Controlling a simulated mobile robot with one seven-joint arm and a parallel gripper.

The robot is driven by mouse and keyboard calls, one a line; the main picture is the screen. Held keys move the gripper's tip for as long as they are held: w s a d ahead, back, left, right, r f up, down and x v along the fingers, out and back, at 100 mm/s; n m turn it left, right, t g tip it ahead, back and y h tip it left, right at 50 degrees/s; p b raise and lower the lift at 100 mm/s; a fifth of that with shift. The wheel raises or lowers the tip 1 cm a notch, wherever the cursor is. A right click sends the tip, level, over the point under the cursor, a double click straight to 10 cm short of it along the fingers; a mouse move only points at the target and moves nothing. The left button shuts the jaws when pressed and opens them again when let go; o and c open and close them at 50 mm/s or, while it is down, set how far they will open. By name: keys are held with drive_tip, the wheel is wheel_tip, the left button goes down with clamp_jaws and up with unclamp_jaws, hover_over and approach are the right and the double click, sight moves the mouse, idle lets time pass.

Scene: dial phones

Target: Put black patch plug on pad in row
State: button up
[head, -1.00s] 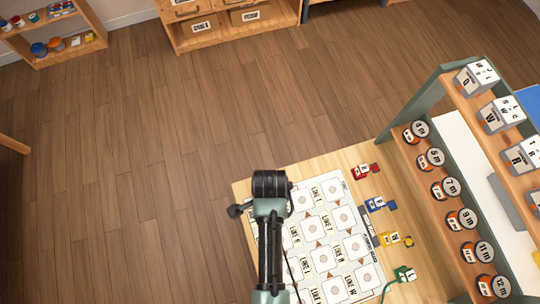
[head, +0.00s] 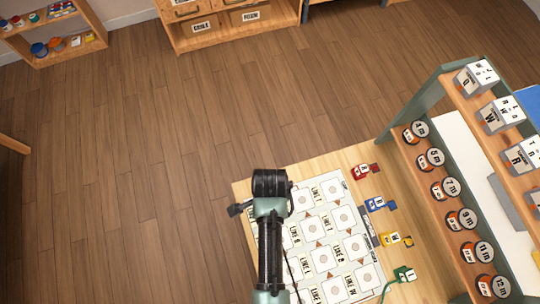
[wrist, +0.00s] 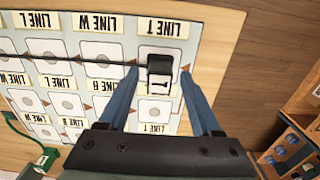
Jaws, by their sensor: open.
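The black patch plug (wrist: 160,66) is in the wrist view, on or just over a white square pad under a "LINE T" label on the light board (wrist: 192,22). It bears a white tag with a letter, and a black cord runs from it to the left. My gripper (wrist: 160,76) is open, with one blue finger on each side of the plug and gaps between. I cannot tell whether the plug rests fully on the pad. In the head view my arm hides the plug and gripper; the board (head: 352,222) shows beside the arm.
Red (head: 365,171), blue (head: 380,204), yellow (head: 396,240) and green (head: 403,274) plugs lie along the board's right side. A rack (head: 447,128) with round weights and lettered blocks stands at the right. The other pads seen are free of plugs. Open floor lies left of the table.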

wheel_tip(320, 180, up, 11)
drive_tip(key=w+r+n+t, duration=0.4)
drive_tip(key=w+r+t, duration=0.4)
drive_tip(key=w+r, duration=0.8)
drive_tip(key=w+r+n+t, duration=0.2)
drive_tip(key=w+r+t, duration=0.1)
drive_tip(key=r, duration=0.5)
drive_tip(key=w+r+n+t, duration=0.1)
drive_tip(key=w+r+t, duration=0.2)
drive_tip(key=r, duration=0.5)
wheel_tip(320, 180, up, 17)
drive_tip(key=s+n+t, duration=0.1)
drive_tip(key=n+t, duration=0.2)
drive_tip(key=t, duration=0.3)
drive_tip(key=s+r+n+t, duration=0.2)
drive_tip(key=s+r, duration=0.3)
drive_tip(key=r, duration=0.4)
drive_tip(key=s+r+n+t, duration=0.2)
drive_tip(key=s+r+t, duration=0.3)
drive_tip(key=r, duration=0.4)
drive_tip(key=shift+s+r, duration=0.2)
drive_tip(key=shift+s, duration=0.5)
